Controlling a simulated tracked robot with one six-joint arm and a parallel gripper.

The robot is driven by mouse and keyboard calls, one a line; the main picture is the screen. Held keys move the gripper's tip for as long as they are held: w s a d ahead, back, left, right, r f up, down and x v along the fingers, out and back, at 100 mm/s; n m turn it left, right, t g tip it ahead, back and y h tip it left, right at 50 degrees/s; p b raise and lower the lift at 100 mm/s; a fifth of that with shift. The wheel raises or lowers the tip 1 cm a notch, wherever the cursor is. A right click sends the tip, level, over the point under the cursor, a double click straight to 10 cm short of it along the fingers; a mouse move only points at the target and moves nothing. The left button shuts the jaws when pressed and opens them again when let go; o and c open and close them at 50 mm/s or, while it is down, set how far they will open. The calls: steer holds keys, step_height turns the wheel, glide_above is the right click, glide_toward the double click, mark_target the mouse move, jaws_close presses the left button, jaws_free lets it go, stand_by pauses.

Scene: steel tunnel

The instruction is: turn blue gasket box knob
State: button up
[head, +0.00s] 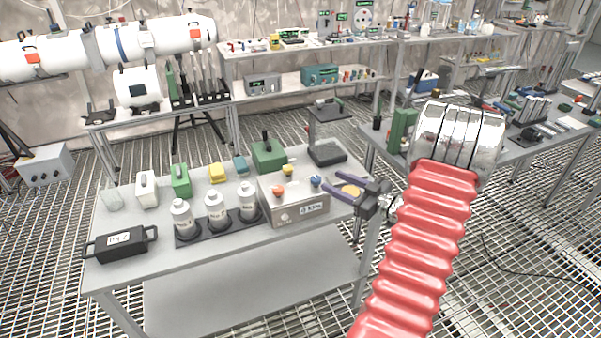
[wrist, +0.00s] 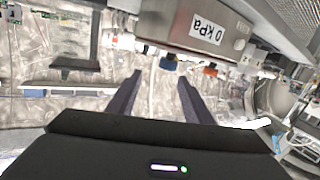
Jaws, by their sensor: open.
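The gasket box (head: 300,209) is a grey metal box near the right end of the front table, with a "kPa" label on its front. On its top stand an orange knob, a yellow knob and a blue knob (head: 315,181), the blue one nearest my gripper. My gripper (head: 332,180) is open, with its dark fingers pointing left toward the blue knob. In the wrist view the box (wrist: 172,22) hangs upside down at the top. I see no contact.
Three white bottles (head: 216,212) in a dark rack stand left of the box. A black handled case (head: 121,244) lies at the table's left. A green box (head: 268,156) and a stand (head: 327,152) are behind. A yellow round thing (head: 350,191) shows between my fingers.

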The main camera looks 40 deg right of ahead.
mark_target(306, 182)
steer(key=s+f, duration=0.1)
steer(key=s+t+y, duration=0.1)
steer(key=s, duration=0.1)
steer(key=shift+f, duration=0.35)
steer(key=shift+w, duration=0.15)
steer(key=x, duration=1.3)
steer(key=shift+w+a, duration=0.3)
steer(key=shift+w, duration=0.05)
steer(key=shift+c, duration=0.7)
steer(key=c, duration=0.9)
